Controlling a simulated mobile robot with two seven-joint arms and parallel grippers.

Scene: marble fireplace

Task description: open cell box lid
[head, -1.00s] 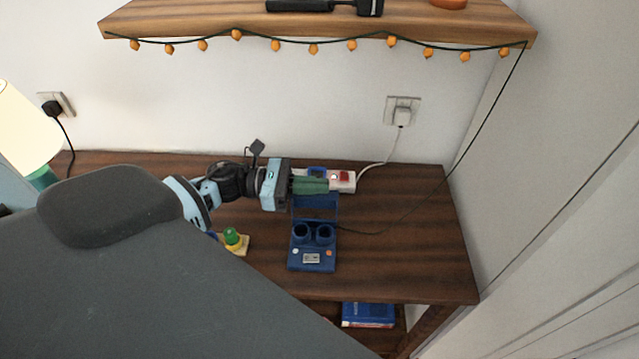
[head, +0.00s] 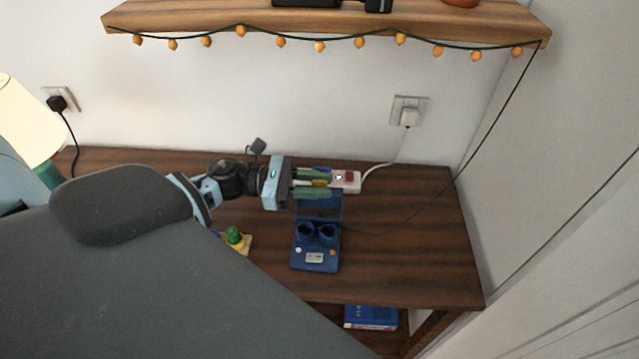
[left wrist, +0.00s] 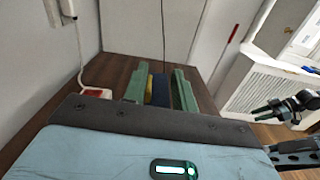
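The blue cell box (head: 316,257) stands on the dark wooden table in the head view. Two round holders and a small light panel show on it. Its blue lid (head: 322,206) is swung up and back behind the holders, off the box. My left gripper (head: 313,183) is at the lid's far end, its two green fingers apart. In the left wrist view my left gripper (left wrist: 160,88) is also open, with a blue and a yellow surface seen between the fingers. Whether it touches the lid is unclear. My right gripper (left wrist: 272,109) shows small at the right of that view.
A white power strip (head: 347,178) with a red switch lies just right of my left fingers. A yellow block with a green top (head: 234,240) is left of the box. A thin cable crosses the table to the right. The table's right side is otherwise clear.

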